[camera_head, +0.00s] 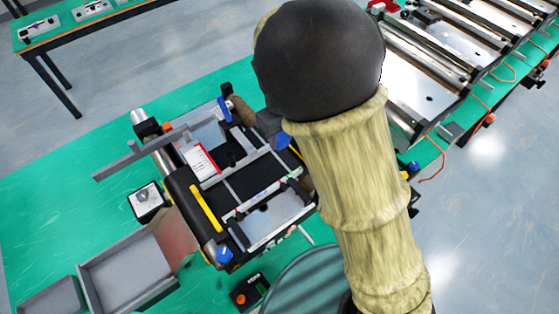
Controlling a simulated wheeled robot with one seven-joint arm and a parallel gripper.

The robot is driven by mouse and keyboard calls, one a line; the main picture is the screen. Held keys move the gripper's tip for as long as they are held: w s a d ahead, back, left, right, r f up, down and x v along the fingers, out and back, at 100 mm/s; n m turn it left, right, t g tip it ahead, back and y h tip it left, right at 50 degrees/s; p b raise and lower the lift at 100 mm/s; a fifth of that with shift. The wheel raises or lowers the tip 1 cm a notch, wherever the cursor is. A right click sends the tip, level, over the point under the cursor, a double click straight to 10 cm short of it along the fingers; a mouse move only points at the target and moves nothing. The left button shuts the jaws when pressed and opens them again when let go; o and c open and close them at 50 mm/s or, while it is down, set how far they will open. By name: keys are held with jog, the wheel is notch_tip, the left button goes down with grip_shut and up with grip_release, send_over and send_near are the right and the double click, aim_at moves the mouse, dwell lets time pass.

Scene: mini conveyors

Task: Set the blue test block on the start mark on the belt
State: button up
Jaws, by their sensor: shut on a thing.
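The small conveyor has a black belt (184,188) and stands on the green table left of my arm. A yellow strip (206,207) lies along the belt's near left part; I cannot tell whether it is the start mark. I cannot make out the blue test block for sure. Small blue parts show at the conveyor's corners, one at the front (224,255) and one at the back (224,110). My arm, with a black round joint and a pale sleeve, covers the middle of the view. My gripper and anything in it are hidden behind it.
Grey open trays (130,272) stand at the front left. A small black-and-white box (148,200) sits beside the conveyor. A grey bar (140,153) juts out leftward. A control box (248,292) is at the front. Larger rollers (440,62) stand at the right. The green table (60,190) is clear at left.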

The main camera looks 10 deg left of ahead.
jog(key=p, duration=0.1)
send_over(281, 166)
jog(key=shift+f, duration=3.15)
jog(key=shift+f+p, duration=0.35)
jog(key=shift+f, duration=1.5)
jog(key=shift+f, duration=0.2)
jog(key=o, duration=1.1)
jog(key=shift+r, duration=0.1)
notch_tip(281, 166, up, 12)
jog(key=shift+r+b, duration=0.1)
jog(key=shift+b, duration=1)
